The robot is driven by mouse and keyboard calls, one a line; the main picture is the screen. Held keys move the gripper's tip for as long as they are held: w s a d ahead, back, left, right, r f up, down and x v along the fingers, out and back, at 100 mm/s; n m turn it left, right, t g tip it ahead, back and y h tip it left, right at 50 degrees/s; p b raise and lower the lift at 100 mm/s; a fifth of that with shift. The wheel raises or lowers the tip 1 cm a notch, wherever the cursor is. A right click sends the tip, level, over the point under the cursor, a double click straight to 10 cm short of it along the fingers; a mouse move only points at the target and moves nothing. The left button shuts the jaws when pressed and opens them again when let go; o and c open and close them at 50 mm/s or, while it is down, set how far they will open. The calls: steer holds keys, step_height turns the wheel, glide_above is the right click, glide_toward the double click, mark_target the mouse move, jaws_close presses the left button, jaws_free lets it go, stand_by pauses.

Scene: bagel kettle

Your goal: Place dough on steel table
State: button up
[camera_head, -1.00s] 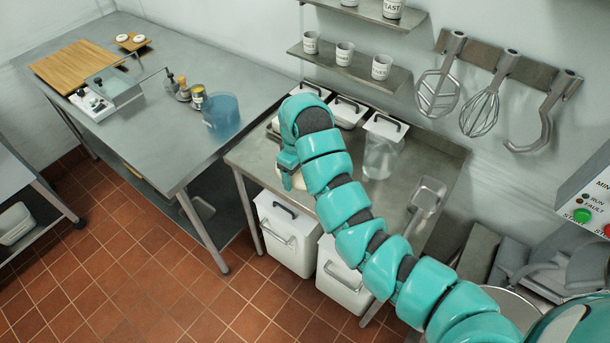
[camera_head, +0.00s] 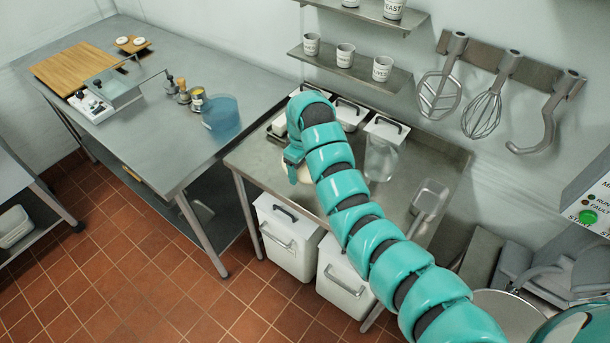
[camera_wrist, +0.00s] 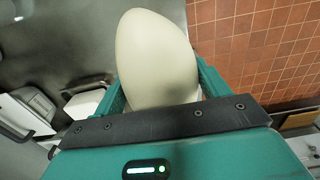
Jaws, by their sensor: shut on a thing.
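The dough (camera_wrist: 157,55) is a pale, smooth, rounded lump. In the wrist view it sits between the teal fingers of my gripper (camera_wrist: 160,95), which is shut on it. In the head view only a pale bit of the dough (camera_head: 304,174) shows beside my gripper (camera_head: 292,168), and my arm hides most of it. My gripper is over the front part of the smaller steel table (camera_head: 255,160). A larger steel table (camera_head: 150,140) stands to the left. I cannot tell whether the dough touches the smaller table.
The larger table holds a wooden board (camera_head: 75,65), a scale (camera_head: 92,105), small jars and a blue container (camera_head: 221,115). Lidded bins stand at the back of the smaller table, with a clear container (camera_head: 381,158) and a scoop (camera_head: 430,195). White bins (camera_head: 288,236) stand below.

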steer(key=shift+w+d+p, duration=0.1)
steer(key=shift+w+p, duration=0.25)
steer(key=shift+w+d+f+p, duration=0.1)
steer(key=shift+w+f+p, duration=0.35)
steer(key=shift+f, duration=0.4)
steer(key=shift+w+f, duration=0.35)
steer(key=shift+w, duration=0.1)
steer(key=shift+w+f, duration=0.2)
steer(key=shift+f, duration=0.2)
steer(key=shift+w+d, duration=0.1)
steer(key=shift+w+f, duration=0.1)
steer(key=shift+f, duration=1.65)
steer(key=shift+f+b, duration=0.15)
steer(key=shift+b, duration=0.2)
steer(key=o, duration=1.7)
steer(key=shift+c, duration=0.2)
